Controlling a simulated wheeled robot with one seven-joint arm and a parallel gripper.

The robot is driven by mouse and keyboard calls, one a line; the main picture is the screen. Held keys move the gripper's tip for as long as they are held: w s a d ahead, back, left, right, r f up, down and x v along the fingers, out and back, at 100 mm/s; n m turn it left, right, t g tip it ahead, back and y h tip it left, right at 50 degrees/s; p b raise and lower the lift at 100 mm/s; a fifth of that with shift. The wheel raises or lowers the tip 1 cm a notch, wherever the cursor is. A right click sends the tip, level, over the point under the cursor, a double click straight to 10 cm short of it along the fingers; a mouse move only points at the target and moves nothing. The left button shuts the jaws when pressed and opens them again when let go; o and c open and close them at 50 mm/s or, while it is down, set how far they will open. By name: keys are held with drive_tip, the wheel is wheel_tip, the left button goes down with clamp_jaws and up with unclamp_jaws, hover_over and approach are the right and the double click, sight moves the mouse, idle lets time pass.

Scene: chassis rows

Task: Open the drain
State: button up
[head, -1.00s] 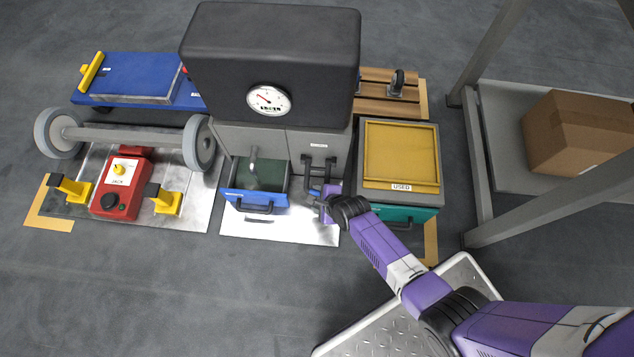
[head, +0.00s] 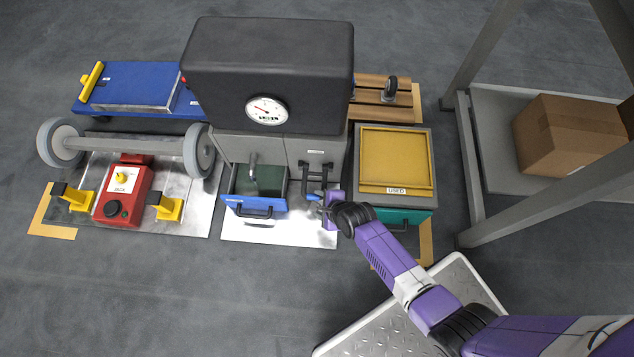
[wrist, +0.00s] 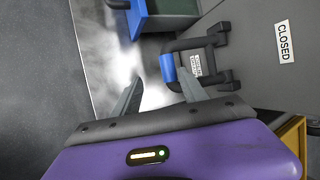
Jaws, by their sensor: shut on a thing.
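A black lever handle (head: 316,168) with a blue grip (head: 313,197) sticks out from the grey cabinet front under a black tank (head: 268,75). In the wrist view the black handle (wrist: 218,40) and its blue grip (wrist: 168,69) lie ahead of the fingers. My gripper (head: 320,202) is at the grip end and shut on it; the fingers (wrist: 159,77) also show in the wrist view. A white label (wrist: 285,42) on the cabinet above the handle reads CLOSED. A grey spout (head: 253,167) hangs over a pulled-out blue drawer (head: 240,206) left of the handle.
A grey cabinet with a yellow top tray (head: 395,160) labelled USED and a teal drawer (head: 410,217) stands close right of my gripper. A red jack (head: 122,195) and yellow stands sit left. A rack with a carton (head: 570,135) stands right.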

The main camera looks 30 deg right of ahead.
drive_tip(key=shift+s+d+r+p, duration=0.15)
drive_tip(key=shift+s+r+p, duration=0.15)
drive_tip(key=shift+s+r, duration=0.3)
drive_tip(key=shift+s+d+r+p, duration=0.15)
drive_tip(key=shift+s+r+p, duration=0.2)
drive_tip(key=shift+s, duration=0.3)
